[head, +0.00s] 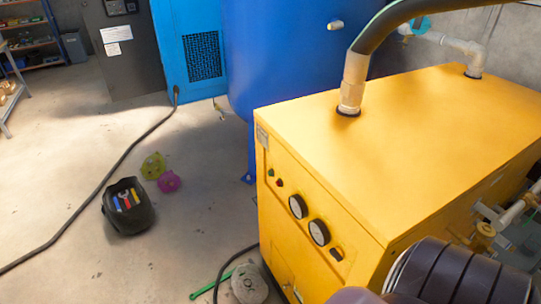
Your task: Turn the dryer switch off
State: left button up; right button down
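The yellow dryer cabinet (430,130) stands at the right, its front panel facing lower left. Near the panel's lower right is a small dark fitting that looks like a switch (336,254); its position is too small to read. Two round white gauges (298,206) sit to its left. Farther left are a small green light or button (271,172) and a red one (279,182). Neither of my grippers shows. A dark arm link of mine fills the lower right corner, in front of the cabinet.
A blue tank (285,60) stands behind the cabinet. A black tool bag (128,207), yellow-green (153,166) and magenta (169,181) items, a hose (100,185), a green tool (212,284) and a grey coil (248,284) lie on the floor. Open floor lies left of the cabinet.

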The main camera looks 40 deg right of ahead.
aim_at(337, 252)
jog(key=z, duration=2.45)
jog(key=j, duration=0.1)
